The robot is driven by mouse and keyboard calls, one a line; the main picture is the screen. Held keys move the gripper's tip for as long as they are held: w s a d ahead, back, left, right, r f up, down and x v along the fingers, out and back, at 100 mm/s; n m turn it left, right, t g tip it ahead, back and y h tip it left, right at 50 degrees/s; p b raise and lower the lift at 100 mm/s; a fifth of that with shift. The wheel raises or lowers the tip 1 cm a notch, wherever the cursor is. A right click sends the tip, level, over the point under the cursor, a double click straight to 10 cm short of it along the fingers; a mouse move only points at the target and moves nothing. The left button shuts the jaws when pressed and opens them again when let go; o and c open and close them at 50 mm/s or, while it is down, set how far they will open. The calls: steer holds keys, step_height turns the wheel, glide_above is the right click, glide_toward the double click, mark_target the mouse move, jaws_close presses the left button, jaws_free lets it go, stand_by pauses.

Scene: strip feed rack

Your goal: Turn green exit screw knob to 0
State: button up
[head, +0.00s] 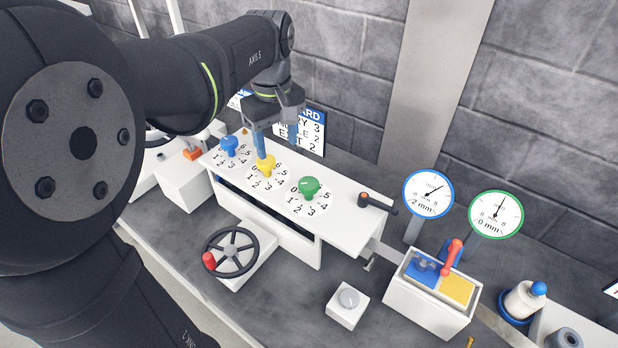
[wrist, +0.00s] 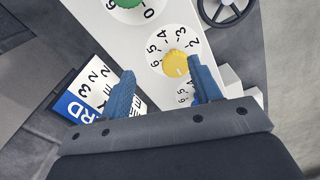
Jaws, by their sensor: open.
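The green knob (head: 309,187) stands on a numbered white dial on top of the white rack; its pointer direction is too small to read surely. In the wrist view the green knob (wrist: 127,3) is cut off at the top edge, with a 0 and a 6 beside it. The yellow knob (head: 266,166) and blue knob (head: 229,146) stand to its left in the head view. My gripper (head: 277,140) is open with blue fingers, above the rack near the yellow knob. In the wrist view my gripper (wrist: 160,92) has its right finger close beside the yellow knob (wrist: 175,63); contact cannot be told.
A blue-headed board (head: 311,130) with numbers stands behind the rack. A handwheel (head: 231,251) with a red grip is in front. A black lever (head: 376,203) sits at the rack's right end. Two round gauges (head: 428,195) and a box (head: 430,298) with a red lever stand further right.

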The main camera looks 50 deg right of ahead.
mark_target(309, 183)
steer(key=s+a+r+m, duration=0.1)
steer(key=s+r+m, duration=0.6)
steer(key=r, duration=0.5)
steer(key=shift+n, duration=0.7)
steer(key=f, duration=0.5)
steer(key=s+f, duration=0.1)
steer(key=f, duration=1.1)
steer(key=shift+s, duration=0.25)
steer(key=shift+r, duration=0.1)
steer(key=c, duration=1)
